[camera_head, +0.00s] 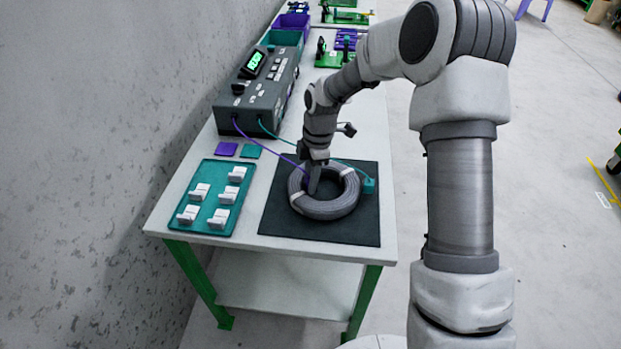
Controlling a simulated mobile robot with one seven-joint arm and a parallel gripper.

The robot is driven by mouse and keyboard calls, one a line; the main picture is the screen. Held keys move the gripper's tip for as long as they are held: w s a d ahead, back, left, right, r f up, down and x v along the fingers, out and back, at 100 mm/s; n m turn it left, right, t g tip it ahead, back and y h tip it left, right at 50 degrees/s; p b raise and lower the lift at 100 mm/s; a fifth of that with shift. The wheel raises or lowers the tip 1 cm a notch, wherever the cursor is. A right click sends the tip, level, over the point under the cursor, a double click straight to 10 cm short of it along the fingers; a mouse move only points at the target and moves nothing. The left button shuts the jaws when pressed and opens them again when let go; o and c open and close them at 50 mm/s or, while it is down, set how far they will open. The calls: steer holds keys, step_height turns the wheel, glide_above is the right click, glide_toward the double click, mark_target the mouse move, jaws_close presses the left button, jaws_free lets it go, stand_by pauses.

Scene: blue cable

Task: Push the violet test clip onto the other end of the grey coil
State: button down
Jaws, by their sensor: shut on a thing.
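The grey coil (338,210) lies flat on a black mat (278,222) on the table. The teal clip (369,186) sits at the coil's right side, with a teal cable running back to the test box. My gripper (313,188) points down over the left part of the coil, near its open middle. It is shut on the violet test clip (307,181), of which only a small bit shows beside the fingers. The violet cable (262,142) runs from the box to it. I cannot tell whether the violet clip touches the coil; the coil's ends are not clear.
The dark test box (262,92) with a lit green display stands at the back left. A teal tray (207,214) with several white pieces lies at the front left. Violet (226,149) and teal (250,151) square pads lie behind the tray. The table's right edge is close to the mat.

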steer(key=shift+f, duration=0.15)
stand_by(0.3)
steer(key=shift+c, duration=1.8)
jaws_free()
steer(key=shift+r+p, duration=2.65)
steer(key=shift+r, duration=0.9)
